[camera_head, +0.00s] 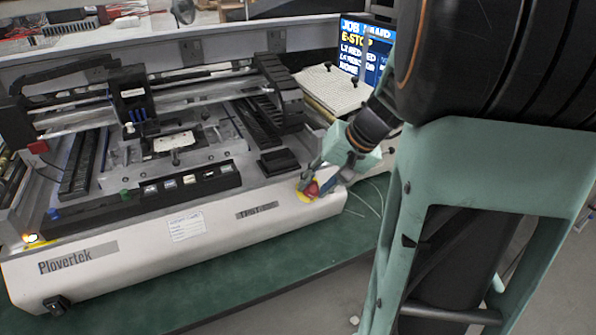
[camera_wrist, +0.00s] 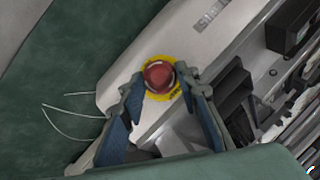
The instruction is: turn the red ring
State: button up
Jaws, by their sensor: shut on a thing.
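The red ring shows as a round red knob on a yellow disc at the front right corner of the white machine (camera_head: 120,262). In the head view the red knob (camera_head: 311,189) sits between my fingertips. In the wrist view the red knob (camera_wrist: 159,76) lies between the tips of my two blue-padded fingers, with the yellow disc (camera_wrist: 176,93) partly showing around it. My gripper (camera_head: 313,185) is shut on the knob, and it also shows in the wrist view (camera_wrist: 158,92). The fingers hide parts of the knob's sides.
The machine's black button panel (camera_head: 150,195) lies left of the knob, and a black block (camera_head: 279,161) stands just behind it. A screen (camera_head: 366,47) with "E-STOP" text is at the back. The green table (camera_head: 200,290) is bare in front, with thin white wires (camera_head: 368,203) at right.

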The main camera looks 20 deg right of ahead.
jog(key=o, duration=1.2)
jog(key=shift+c, duration=0.2)
jog(key=v, duration=0.7)
jog(key=shift+r, duration=0.15)
jog(key=shift+s, duration=0.15)
